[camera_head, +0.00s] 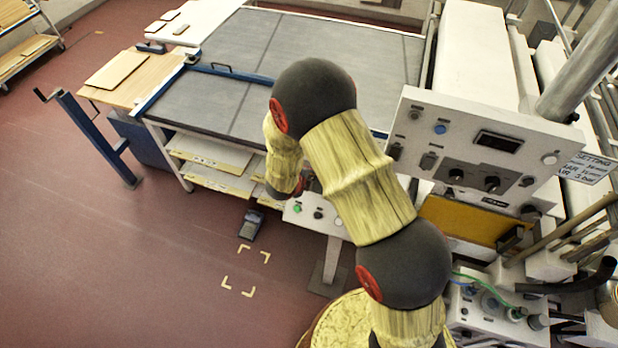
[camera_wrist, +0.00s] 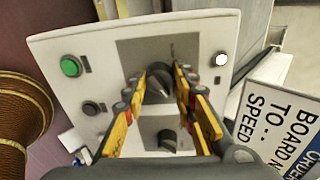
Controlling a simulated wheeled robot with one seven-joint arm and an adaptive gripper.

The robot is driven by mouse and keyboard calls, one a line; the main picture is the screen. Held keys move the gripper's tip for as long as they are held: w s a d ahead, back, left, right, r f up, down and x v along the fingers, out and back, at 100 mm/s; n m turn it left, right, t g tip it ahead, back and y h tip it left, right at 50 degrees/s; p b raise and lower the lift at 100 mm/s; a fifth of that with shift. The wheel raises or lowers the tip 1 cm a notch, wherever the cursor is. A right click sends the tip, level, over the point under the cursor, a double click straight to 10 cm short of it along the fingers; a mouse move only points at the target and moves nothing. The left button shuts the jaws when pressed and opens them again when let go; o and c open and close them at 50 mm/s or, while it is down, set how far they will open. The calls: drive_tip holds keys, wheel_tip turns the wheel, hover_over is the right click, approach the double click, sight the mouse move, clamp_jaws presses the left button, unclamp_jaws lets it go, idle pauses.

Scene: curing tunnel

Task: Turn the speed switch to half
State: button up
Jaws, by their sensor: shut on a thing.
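In the wrist view, a pale control box (camera_wrist: 60,42) carries a dark plate with two black rotary knobs. The fingers of my gripper (camera_wrist: 168,76), yellow and black, are shut on the upper knob (camera_wrist: 158,86), one on each side. The lower knob (camera_wrist: 168,140) sits between the finger bases, untouched as far as I can see. The knob labels are not readable, so which one is the speed switch cannot be told from lettering. In the head view the control box (camera_head: 298,215) shows partly behind my arm, and my gripper is mostly hidden there.
On the box are a green button (camera_wrist: 70,66), a black button (camera_wrist: 90,107) and a white button (camera_wrist: 221,59). A lettered sign (camera_wrist: 285,115) stands close on the right. The grey-topped table (camera_head: 340,45) lies behind my arm; a larger control panel (camera_head: 480,150) stands right.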

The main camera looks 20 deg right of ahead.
idle(0.3)
drive_tip(key=n+p, duration=0.3)
drive_tip(key=n, duration=0.2)
drive_tip(key=shift+a+n, duration=0.1)
drive_tip(key=shift+n, duration=0.2)
drive_tip(key=n+p, duration=0.2)
drive_tip(key=n, duration=0.3)
drive_tip(key=shift+f+n+h, duration=0.1)
drive_tip(key=shift+n+h, duration=0.2)
drive_tip(key=shift+n, duration=0.4)
drive_tip(key=o, duration=1.1)
drive_tip(key=shift+o, duration=0.2)
drive_tip(key=v, duration=1.2)
drive_tip(key=shift+s, duration=0.25)
